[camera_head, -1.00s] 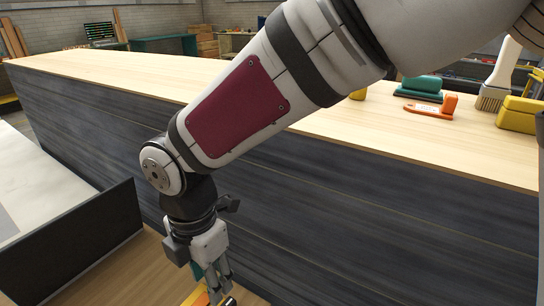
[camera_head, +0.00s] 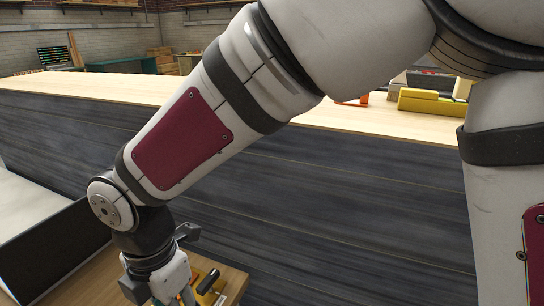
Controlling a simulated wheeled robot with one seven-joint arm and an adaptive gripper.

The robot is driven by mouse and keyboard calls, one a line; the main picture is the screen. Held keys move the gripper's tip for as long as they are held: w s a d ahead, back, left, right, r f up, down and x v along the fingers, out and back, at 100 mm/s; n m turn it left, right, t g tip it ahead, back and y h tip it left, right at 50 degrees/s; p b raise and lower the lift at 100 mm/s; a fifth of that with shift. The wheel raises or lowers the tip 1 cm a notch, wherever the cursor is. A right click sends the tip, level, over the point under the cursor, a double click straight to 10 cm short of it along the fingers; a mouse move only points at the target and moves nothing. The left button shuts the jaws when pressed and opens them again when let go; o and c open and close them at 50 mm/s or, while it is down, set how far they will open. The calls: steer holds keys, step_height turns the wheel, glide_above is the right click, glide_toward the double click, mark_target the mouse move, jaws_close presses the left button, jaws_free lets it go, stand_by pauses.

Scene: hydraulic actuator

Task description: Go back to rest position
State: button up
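My arm crosses the head view from the upper right to the lower left. My gripper (camera_head: 176,295) hangs at the bottom edge, pointing down. Its fingertips are cut off by the frame, so I cannot see whether it is open or shut. A black and yellow tool (camera_head: 208,284) lies on a low wooden surface (camera_head: 232,278) just right of the gripper; whether they touch is not clear.
A long dark-sided counter (camera_head: 330,190) with a light wooden top runs behind my arm. A yellow case (camera_head: 430,102) and part of an orange tool (camera_head: 357,101) sit on it. A dark panel (camera_head: 55,250) stands at the lower left.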

steer(key=w+d+r+m+t+p, duration=0.1)
steer(key=d+r+m, duration=0.35)
steer(key=d, duration=0.25)
steer(key=w+d+r+m+t+h, duration=0.1)
steer(key=d+r+m, duration=0.2)
steer(key=d+m, duration=0.3)
steer(key=w+d+r+m+p, duration=0.1)
steer(key=d+r+m, duration=0.3)
steer(key=d, duration=0.4)
steer(key=s+d+r+m+t+p, duration=0.1)
steer(key=s+d+r+m, duration=0.1)
steer(key=s+d+m, duration=0.3)
steer(key=s+d+r+m+t+y+p, duration=0.1)
steer(key=s+d+r+m, duration=0.2)
steer(key=d+m, duration=0.6)
steer(key=s+m, duration=0.2)
steer(key=shift+s+d+r, duration=0.15)
steer(key=shift+s, duration=0.15)
